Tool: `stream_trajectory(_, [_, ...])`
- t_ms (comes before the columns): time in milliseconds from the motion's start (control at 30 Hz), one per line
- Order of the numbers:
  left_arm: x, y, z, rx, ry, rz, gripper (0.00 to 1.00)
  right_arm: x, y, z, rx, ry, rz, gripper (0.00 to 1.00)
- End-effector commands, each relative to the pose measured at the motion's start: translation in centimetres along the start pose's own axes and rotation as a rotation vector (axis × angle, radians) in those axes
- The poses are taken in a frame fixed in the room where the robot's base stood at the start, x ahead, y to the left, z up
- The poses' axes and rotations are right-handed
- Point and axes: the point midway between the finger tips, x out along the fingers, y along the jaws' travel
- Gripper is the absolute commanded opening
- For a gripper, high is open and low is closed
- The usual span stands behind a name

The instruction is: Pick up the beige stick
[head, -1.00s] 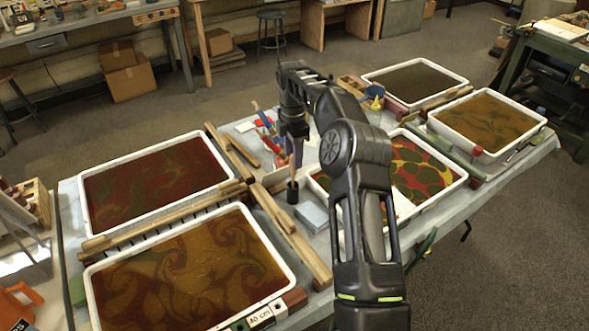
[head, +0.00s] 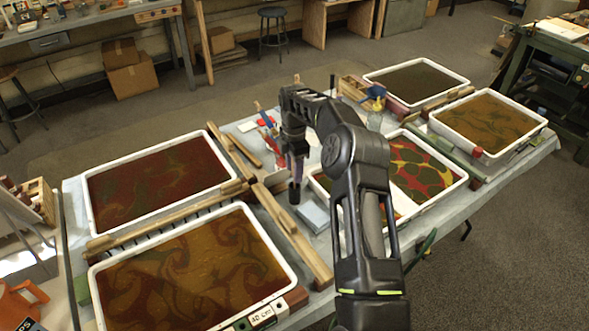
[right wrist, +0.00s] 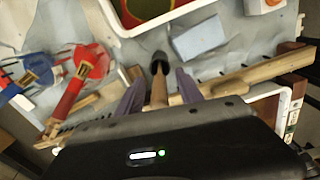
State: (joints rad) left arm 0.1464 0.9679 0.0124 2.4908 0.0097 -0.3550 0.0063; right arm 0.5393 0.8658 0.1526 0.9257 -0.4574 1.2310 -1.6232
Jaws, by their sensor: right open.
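The beige stick (right wrist: 158,93) shows in the right wrist view between my right gripper's two purple-grey fingers, with a dark round piece (right wrist: 159,62) at its far end. My right gripper (right wrist: 159,83) is open, one finger on each side of the stick, with no clear contact visible. In the head view the right gripper (head: 297,170) points down just above the dark piece (head: 295,194). There the fingers hide the stick. My left gripper is out of view.
A pale blue block (head: 315,216) lies just right of the dark piece. Wooden bars (head: 300,245) run close by on the left. White marbling trays (head: 235,188) stand on both sides. Red and blue tools (right wrist: 85,65) lie left in the wrist view.

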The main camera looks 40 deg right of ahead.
Motion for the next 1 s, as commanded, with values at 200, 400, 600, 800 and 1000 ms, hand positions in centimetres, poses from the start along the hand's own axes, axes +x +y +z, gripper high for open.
stream_trajectory(200, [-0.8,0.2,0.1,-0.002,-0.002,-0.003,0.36,2.2,0.0,0.0,-0.001,-0.001,-0.001,0.43])
stream_trajectory(400, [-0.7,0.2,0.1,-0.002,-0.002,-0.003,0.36,2.3,0.0,0.0,-0.001,-0.001,0.0,0.43])
stream_trajectory(600, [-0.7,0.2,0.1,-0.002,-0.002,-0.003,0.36,2.3,0.0,0.0,-0.001,-0.001,0.001,0.43])
stream_trajectory(800, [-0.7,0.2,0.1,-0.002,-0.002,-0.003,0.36,2.3,0.0,0.0,-0.001,-0.001,0.001,0.43])
stream_trajectory(1000, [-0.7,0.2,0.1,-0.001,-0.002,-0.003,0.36,2.3,0.0,0.0,0.0,-0.001,0.001,0.26])
